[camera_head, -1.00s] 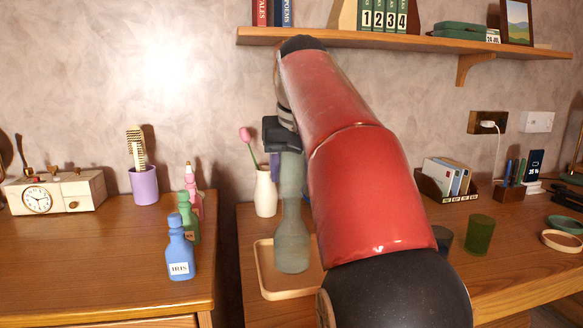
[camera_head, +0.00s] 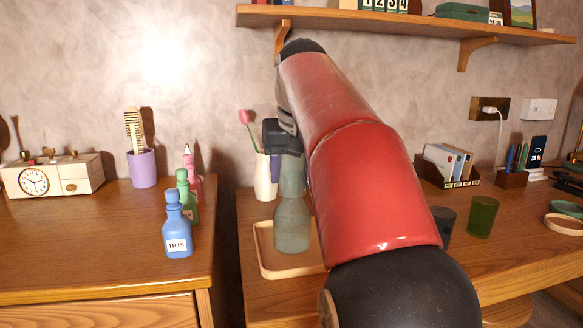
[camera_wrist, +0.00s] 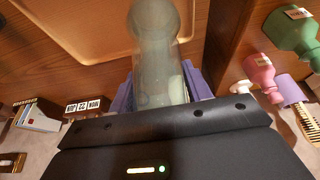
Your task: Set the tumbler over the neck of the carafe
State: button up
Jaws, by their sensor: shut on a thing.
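The pale green translucent carafe (camera_head: 292,228) stands upright on a wooden tray (camera_head: 262,262); its body also shows in the wrist view (camera_wrist: 153,15). A clear, greenish tumbler (camera_head: 292,178) is around the carafe's neck, just above its shoulders; it shows in the wrist view too (camera_wrist: 160,75). My gripper (camera_head: 288,160) is shut on the tumbler from above, with its purple fingers on either side in the wrist view (camera_wrist: 160,92). Whether the tumbler's rim touches the carafe's shoulders cannot be told.
A white vase (camera_head: 266,178) with a pink tulip stands close behind the carafe. Blue (camera_head: 177,228), green and pink bottles stand on the left cabinet. A green tumbler (camera_head: 481,216) and a dark one (camera_head: 444,222) stand right of my arm. A shelf (camera_head: 400,22) runs above.

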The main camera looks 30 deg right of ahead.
aim_at(295, 164)
jog(key=shift+f+b, duration=0.35)
jog(key=shift+f, duration=0.25)
jog(key=shift+f, duration=0.4)
dwell(0.3)
jog(key=o, duration=1.1)
jog(key=shift+c, duration=0.2)
jog(key=p+v, duration=0.2)
jog(key=v, duration=0.5)
jog(key=shift+s+r, duration=0.1)
jog(key=shift+r, duration=0.25)
jog(key=shift+a, duration=0.1)
